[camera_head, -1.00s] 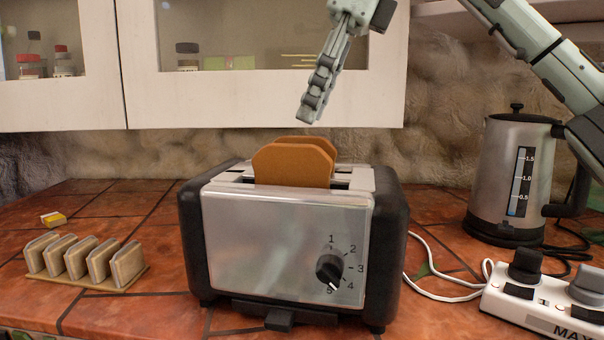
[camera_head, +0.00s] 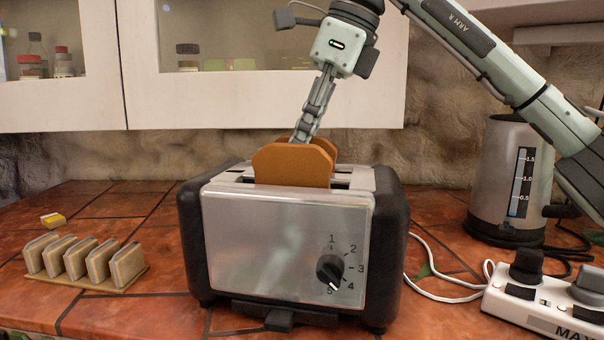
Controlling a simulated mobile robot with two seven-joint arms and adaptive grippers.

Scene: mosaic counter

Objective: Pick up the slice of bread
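Two brown slices of bread stand upright in the slots of the silver and black toaster (camera_head: 285,235). The front slice of bread (camera_head: 290,167) hides most of the rear slice (camera_head: 326,148). My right gripper (camera_head: 303,136) points down over the toaster, its fingertips just behind the top edge of the front slice. The fingers look close together from this side, and their tips are partly hidden. I cannot tell whether they touch either slice. My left gripper is out of view.
A metal kettle (camera_head: 500,175) stands at the right, behind my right arm. A rack of several small slabs (camera_head: 85,260) and a small yellow item (camera_head: 53,219) are at the left. Cabinets (camera_head: 270,112) hang above.

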